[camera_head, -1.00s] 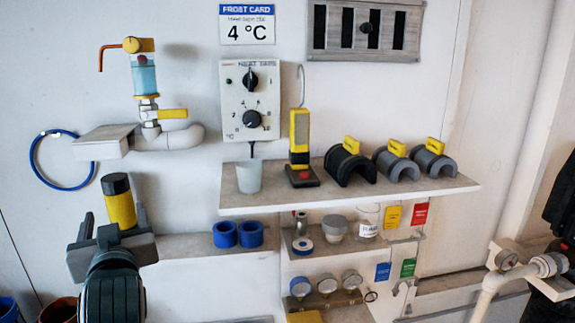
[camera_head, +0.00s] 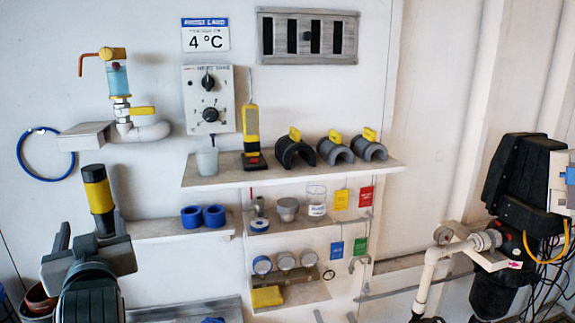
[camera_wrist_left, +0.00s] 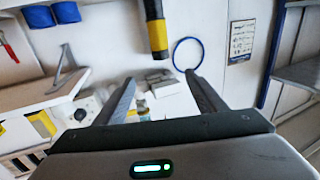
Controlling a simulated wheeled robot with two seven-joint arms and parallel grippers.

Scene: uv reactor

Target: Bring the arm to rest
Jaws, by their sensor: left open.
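My left gripper (camera_head: 91,232) is at the lower left of the head view, with its two fingers apart. In the left wrist view its fingers (camera_wrist_left: 159,80) are also spread, with nothing held between them. A yellow and black cylinder (camera_head: 98,197) stands just beyond the fingers in the head view. It also shows at the top of the left wrist view (camera_wrist_left: 156,30), clear of the fingertips. My right gripper is not in view.
A shelf (camera_head: 215,177) with a yellow-black device (camera_head: 251,135) and several clamps stands right of the gripper. Two blue rings (camera_head: 202,216) sit on a lower ledge. A blue hoop (camera_head: 46,154) hangs at left. A black unit with pipes (camera_head: 515,190) is at far right.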

